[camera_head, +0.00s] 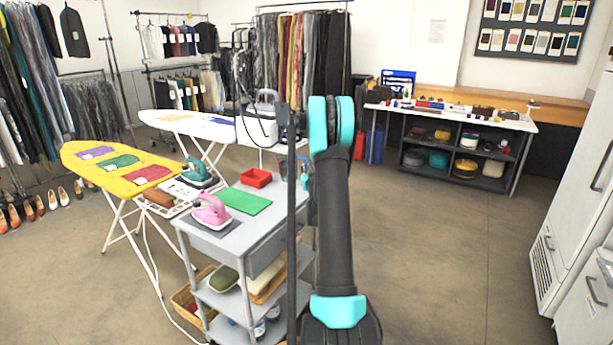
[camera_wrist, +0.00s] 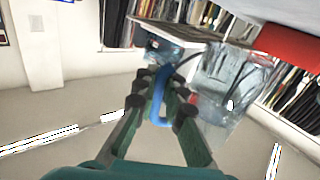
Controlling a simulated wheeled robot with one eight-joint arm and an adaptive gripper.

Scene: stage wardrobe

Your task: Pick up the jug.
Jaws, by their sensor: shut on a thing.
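The jug (camera_wrist: 222,88) is clear with a blue handle (camera_wrist: 158,97), and it fills the upper middle and right of the wrist view. My gripper (camera_wrist: 163,108) is shut on the handle, with its green fingers on either side of it. The jug's body lies beyond and to the right of the fingers. I cannot tell from the slanted wrist view whether it is upright. In the head view my arm hides most of the gripper and jug.
A grey trolley (camera_head: 212,232) holds a pink iron (camera_head: 211,211), a green cloth (camera_head: 243,200) and a red tray (camera_head: 256,178). A yellow ironing board (camera_head: 84,156) stands left of it. A white-topped shelf unit (camera_head: 457,118) stands at the back right. The floor on the right is clear.

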